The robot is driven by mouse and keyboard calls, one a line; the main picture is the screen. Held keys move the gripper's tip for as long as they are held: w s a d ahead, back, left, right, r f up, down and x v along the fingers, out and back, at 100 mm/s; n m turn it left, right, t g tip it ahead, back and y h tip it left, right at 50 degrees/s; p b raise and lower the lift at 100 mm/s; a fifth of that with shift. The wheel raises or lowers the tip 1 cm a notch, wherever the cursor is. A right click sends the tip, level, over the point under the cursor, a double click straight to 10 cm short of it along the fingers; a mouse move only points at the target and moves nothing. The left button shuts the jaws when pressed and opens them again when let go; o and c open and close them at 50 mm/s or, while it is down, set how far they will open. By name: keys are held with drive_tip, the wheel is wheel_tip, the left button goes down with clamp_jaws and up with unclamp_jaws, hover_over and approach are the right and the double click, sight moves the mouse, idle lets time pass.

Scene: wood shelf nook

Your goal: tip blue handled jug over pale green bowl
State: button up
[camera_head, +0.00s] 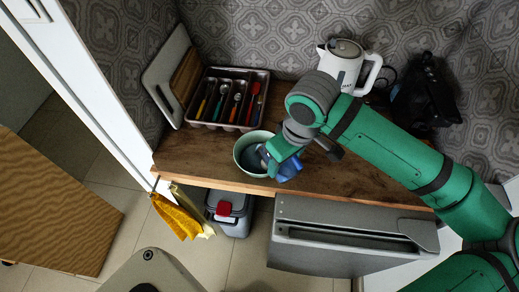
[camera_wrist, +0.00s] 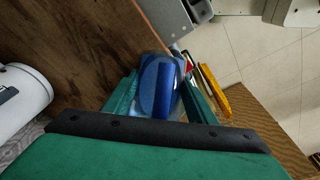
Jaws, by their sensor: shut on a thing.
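The pale green bowl (camera_head: 239,150) stands on the wooden counter close to its front edge. My gripper (camera_head: 282,158) is at the bowl's right side and is shut on the blue handled jug (camera_head: 291,166). The jug's blue part shows just right of the bowl, and a greyish-blue part seems to reach over the bowl's opening. In the wrist view the blue jug (camera_wrist: 160,88) sits between the two green fingers. The jug's mouth, exact tilt and contents are hidden. I cannot make out the bowl in the wrist view.
A cutlery tray (camera_head: 228,72) and leaning boards (camera_head: 170,75) stand at the back left. A white kettle (camera_head: 341,62) and a dark bag (camera_head: 425,95) are at the back right. Yellow cloth (camera_head: 178,215) hangs at the left front; a lidded bin (camera_head: 231,213) stands below the counter.

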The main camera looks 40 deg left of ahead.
drive_tip(key=shift+s+a, duration=0.1)
drive_tip(key=shift+s, duration=0.05)
drive_tip(key=shift+d, duration=0.35)
drive_tip(key=shift+a+h, duration=0.1)
drive_tip(key=shift+h, duration=0.2)
drive_tip(key=shift+w+f, duration=0.1)
drive_tip(key=shift+w, duration=0.1)
drive_tip(key=shift+s+h, duration=0.1)
drive_tip(key=shift+h, duration=0.2)
drive_tip(key=shift+a, duration=0.15)
drive_tip(key=shift+a+f+h, duration=0.1)
drive_tip(key=shift+h, duration=0.2)
